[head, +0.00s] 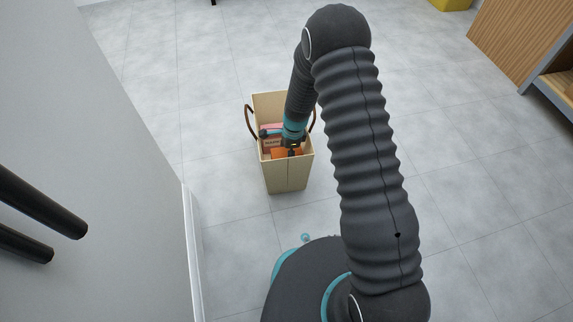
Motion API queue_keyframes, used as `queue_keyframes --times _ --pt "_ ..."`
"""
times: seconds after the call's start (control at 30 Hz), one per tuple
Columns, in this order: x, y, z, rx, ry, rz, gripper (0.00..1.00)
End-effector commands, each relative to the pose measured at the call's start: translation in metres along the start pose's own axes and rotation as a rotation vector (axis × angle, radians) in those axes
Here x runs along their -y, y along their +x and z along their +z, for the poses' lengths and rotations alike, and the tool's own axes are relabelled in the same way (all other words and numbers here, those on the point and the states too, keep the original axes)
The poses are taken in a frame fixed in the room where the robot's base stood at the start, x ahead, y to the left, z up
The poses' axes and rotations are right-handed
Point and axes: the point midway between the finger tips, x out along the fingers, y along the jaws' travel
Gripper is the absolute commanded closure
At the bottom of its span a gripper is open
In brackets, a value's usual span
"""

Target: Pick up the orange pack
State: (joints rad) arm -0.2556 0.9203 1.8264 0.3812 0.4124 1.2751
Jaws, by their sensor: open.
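The orange pack (281,153) lies inside a cream bag (286,178) with brown handles that stands upright on the floor. Only part of the pack shows, near the bag's front wall. My gripper (291,152) is open and points down into the bag, just over or at the orange pack. Its fingertips are small and partly hidden, so I cannot tell whether they touch the pack. A pink box (271,143) is also in the bag, behind the orange pack.
A grey wall with a white baseboard (192,250) is on the left, with two dark bars (45,205) sticking out. A wooden cabinet (520,40) stands at the upper right, beside a yellow object (452,4). The tiled floor around the bag is clear.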

Motion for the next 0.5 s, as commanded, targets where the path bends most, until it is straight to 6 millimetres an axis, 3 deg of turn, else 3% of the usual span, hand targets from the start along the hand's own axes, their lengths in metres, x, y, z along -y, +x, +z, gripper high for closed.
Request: queue_keyframes --times 0.5 --pt "-0.0002 0.0031 -0.0005 0.000 0.001 0.000 0.14"
